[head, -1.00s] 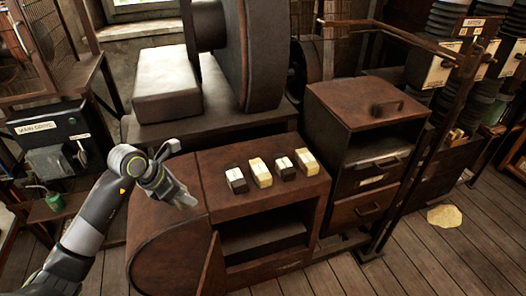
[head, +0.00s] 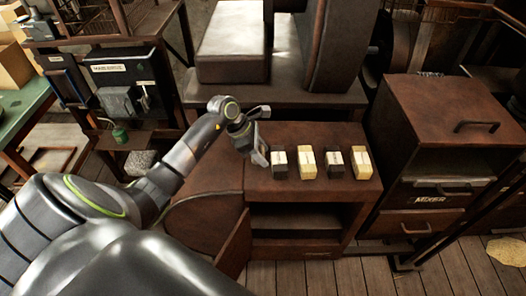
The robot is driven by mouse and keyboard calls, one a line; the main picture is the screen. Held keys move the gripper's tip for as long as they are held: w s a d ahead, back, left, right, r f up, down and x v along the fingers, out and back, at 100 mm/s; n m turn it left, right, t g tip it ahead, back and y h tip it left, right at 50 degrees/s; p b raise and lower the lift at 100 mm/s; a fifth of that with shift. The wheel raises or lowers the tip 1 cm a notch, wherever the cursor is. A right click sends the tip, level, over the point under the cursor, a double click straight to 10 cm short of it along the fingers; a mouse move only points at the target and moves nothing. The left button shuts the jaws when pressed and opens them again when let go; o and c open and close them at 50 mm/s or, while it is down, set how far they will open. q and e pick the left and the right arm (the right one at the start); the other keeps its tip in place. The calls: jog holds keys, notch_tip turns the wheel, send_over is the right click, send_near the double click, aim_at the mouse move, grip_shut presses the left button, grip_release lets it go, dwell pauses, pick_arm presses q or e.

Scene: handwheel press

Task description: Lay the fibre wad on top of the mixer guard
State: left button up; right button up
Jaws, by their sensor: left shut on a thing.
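My left gripper (head: 260,152) is in the head view, just left of the nearest small block and in front of or over the brown housing. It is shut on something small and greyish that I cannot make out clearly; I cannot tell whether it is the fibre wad. A brown cabinet (head: 445,135) with a drawer lettered MIXER (head: 432,199) stands at right, with a flat top and a dark handle. No part is clearly marked as the mixer guard. My right gripper is not in view.
Several small blocks, dark ones (head: 280,168) and pale yellow ones (head: 308,165), stand in a row on the brown housing (head: 345,192). Its front has an open shelf. A dark bench with a large grey block (head: 232,52) stands behind. A pale patch (head: 506,250) lies on the floor.

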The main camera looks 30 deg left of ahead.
pick_arm(q)
jog(key=shift+f, duration=0.45)
jog(key=shift+s+a+f, duration=0.1)
jog(key=shift+f, duration=0.05)
jog(key=shift+s, duration=0.1)
jog(key=shift+f, duration=0.2)
jog(key=o, duration=1)
jog(key=shift+r, duration=0.15)
jog(key=shift+r, duration=0.1)
